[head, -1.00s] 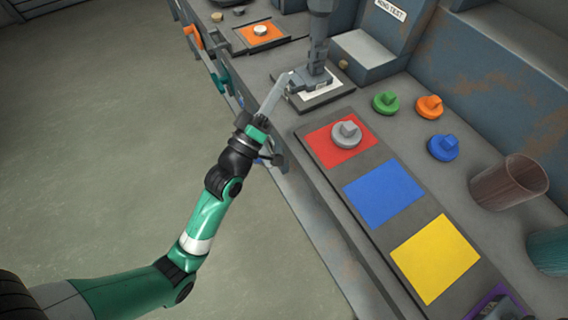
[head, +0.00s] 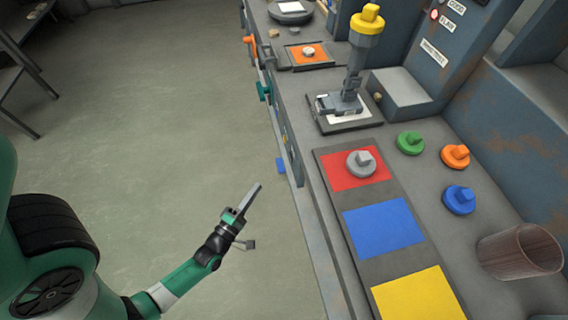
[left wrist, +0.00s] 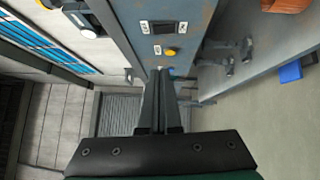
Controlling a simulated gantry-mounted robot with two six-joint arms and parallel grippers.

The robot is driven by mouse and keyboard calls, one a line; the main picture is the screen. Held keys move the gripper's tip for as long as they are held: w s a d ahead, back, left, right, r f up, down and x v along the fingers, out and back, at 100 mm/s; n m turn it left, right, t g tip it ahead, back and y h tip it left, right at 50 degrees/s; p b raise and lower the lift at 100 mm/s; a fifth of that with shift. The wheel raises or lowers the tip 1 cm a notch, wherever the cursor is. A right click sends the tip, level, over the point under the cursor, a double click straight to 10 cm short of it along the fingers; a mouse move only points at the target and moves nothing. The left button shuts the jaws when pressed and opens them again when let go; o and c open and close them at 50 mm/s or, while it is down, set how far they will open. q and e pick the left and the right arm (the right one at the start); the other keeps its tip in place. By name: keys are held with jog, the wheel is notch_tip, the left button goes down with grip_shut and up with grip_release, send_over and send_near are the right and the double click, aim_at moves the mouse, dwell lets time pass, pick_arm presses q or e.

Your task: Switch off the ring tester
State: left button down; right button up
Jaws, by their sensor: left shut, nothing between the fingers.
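A label that appears to read RING TEST (head: 433,52) is on the blue-grey upright panel at the back of the bench in the head view. Below it is a grey box (head: 400,92). Beside the box, a grey upright post with a yellow top (head: 368,20) stands on a dark plate with a white patch (head: 340,119). My left gripper (head: 254,192) is shut and empty, over the floor left of the bench and apart from it. In the left wrist view, its fingers (left wrist: 159,74) point toward a blue panel with a black switch (left wrist: 164,27) and a yellow button (left wrist: 171,52). The switch's setting is unclear.
Red, blue and yellow squares lie on a dark board (head: 335,190); a grey knobbed disc (head: 361,163) is on red. Green (head: 410,142), orange (head: 455,156) and blue (head: 459,199) discs and a brown cup (head: 519,252) stand right.

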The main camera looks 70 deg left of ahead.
pick_arm(q)
jog(key=w+d+b+x, duration=0.1)
jog(key=d+x, duration=0.1)
jog(key=x, duration=1)
jog(key=shift+w+r, duration=0.2)
jog(key=shift+w, duration=0.25)
pick_arm(e)
jog(key=shift+f, duration=0.6)
